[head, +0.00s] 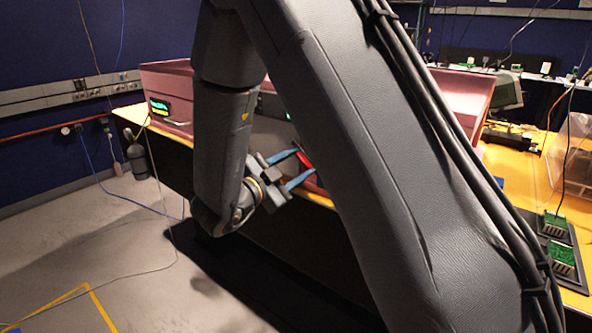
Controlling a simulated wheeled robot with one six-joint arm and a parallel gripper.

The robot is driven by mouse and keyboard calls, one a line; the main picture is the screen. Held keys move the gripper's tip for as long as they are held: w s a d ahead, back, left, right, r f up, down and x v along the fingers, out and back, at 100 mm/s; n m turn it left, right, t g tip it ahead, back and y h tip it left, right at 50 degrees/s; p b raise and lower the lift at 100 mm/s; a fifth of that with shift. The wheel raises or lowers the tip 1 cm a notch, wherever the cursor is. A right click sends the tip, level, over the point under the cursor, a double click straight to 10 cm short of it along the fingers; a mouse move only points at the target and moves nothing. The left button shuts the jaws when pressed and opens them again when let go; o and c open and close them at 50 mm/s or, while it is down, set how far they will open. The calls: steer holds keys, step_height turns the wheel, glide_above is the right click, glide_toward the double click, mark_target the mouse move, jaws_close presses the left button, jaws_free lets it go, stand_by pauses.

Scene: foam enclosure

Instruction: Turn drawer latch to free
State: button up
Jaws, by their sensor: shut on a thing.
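A red piece (305,160), which looks like the drawer latch, sits at the front of the enclosure. My arm hides part of it, so I cannot tell which way it is turned. My gripper (303,166) has blue fingers that reach to the red piece from the left, one above and one below. It is shut on the red piece. The drawer itself is mostly hidden behind my arm.
A pink foam enclosure (168,80) stands on an orange-yellow bench. A small green-lit display (159,107) is on its left part. Green circuit boards (560,252) lie at the right. Grey floor at left is open, with thin cables across it.

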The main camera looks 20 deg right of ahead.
steer(key=m+b, duration=0.4)
steer(key=m, duration=0.1)
steer(key=shift+f+m, duration=0.2)
steer(key=shift+m, duration=0.1)
steer(key=m+b, duration=0.4)
steer(key=shift+d, duration=0.1)
steer(key=shift+s+m+b, duration=0.1)
steer(key=shift+m+b, duration=0.25)
steer(key=shift+m, duration=0.05)
steer(key=o, duration=1)
steer(key=shift+r, duration=0.1)
steer(key=shift+o, duration=0.2)
steer(key=v, duration=0.8)
steer(key=shift+b, duration=0.35)
